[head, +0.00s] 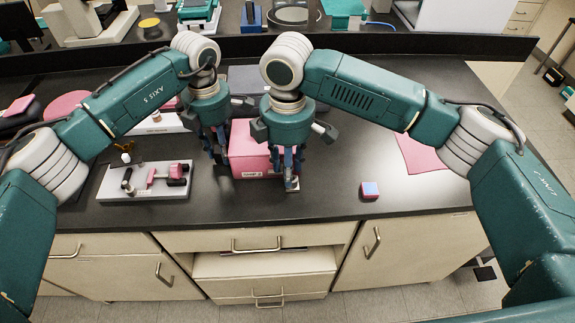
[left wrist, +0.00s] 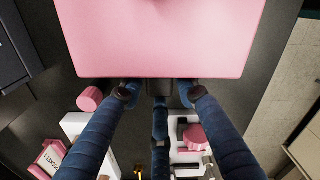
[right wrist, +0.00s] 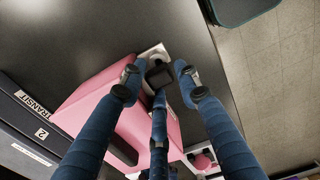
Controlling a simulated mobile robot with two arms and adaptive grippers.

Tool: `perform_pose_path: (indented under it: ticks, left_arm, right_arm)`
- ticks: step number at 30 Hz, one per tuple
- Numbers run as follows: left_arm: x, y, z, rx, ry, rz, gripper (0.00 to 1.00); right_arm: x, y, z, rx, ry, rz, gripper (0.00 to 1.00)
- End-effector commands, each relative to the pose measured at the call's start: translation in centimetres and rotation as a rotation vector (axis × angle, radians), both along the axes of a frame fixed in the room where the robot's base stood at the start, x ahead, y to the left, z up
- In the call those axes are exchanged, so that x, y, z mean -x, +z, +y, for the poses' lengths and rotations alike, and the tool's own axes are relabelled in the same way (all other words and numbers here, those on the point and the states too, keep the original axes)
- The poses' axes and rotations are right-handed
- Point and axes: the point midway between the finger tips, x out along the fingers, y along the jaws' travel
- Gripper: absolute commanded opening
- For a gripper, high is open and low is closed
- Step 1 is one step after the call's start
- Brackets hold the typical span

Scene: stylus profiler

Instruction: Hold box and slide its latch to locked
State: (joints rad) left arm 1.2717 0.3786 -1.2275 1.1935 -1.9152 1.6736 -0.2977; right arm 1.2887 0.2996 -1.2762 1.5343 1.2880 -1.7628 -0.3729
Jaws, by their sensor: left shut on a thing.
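The pink box (head: 250,155) sits on the black bench, with a white label on its front. My left gripper (head: 217,158) is at the box's left end, shut on a dark part at its edge; the pink top fills the upper left wrist view (left wrist: 160,40). My right gripper (head: 291,180) is low at the box's right end. In the right wrist view its fingers stand apart around a small dark block (right wrist: 159,76) on a pale plate, seemingly the latch. Contact there and the latch position cannot be told.
A white fixture (head: 145,192) with pink and black parts stands left of the box. A pink mat (head: 422,155) lies at the right. Dark boxes stand behind. The bench front right of the box is mostly clear.

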Motion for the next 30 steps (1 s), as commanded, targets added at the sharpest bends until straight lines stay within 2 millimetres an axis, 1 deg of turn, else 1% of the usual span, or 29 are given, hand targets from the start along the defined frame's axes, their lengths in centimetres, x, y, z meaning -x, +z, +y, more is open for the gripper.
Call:
perform_pose_path:
  ticks: [3,4,6,8,9,14,16,22,30]
  left_arm:
    - [0.1,-0.2,0.0,-0.001,0.0,0.004,0.0]
    - [0.1,-0.2,0.0,-0.001,0.0,0.004,0.0]
    - [0.1,-0.2,0.0,-0.001,-0.001,0.004,0.0]
    - [0.1,-0.2,0.0,-0.001,-0.001,0.005,0.0]
    - [0.2,-0.2,0.0,-0.001,-0.001,0.005,0.0]
    - [0.2,-0.3,0.0,-0.001,-0.002,0.005,0.0]
    - [0.2,-0.3,0.0,-0.001,-0.002,0.005,0.0]
    - [0.2,-0.2,-0.1,0.0,-0.004,0.006,0.0]
    - [0.3,-0.3,-0.2,0.002,-0.005,0.007,0.0]
  right_arm:
    - [0.0,0.0,0.0,0.0,0.0,0.0,0.32]
    - [0.0,0.0,0.0,0.0,0.0,0.0,0.28]
    - [0.0,0.0,0.0,0.0,-0.001,0.0,0.14]
    - [0.0,0.0,0.0,0.0,-0.001,0.0,0.02]
    - [0.0,0.0,0.0,-0.001,-0.001,0.0,0.0]
    - [-0.1,0.0,0.0,-0.001,-0.001,-0.001,0.0]
    - [-0.1,0.0,0.4,-0.002,0.0,-0.001,0.0]
    - [-0.2,0.0,3.0,-0.004,-0.001,-0.002,0.0]
    - [-0.2,0.1,3.2,-0.007,-0.001,-0.004,0.0]
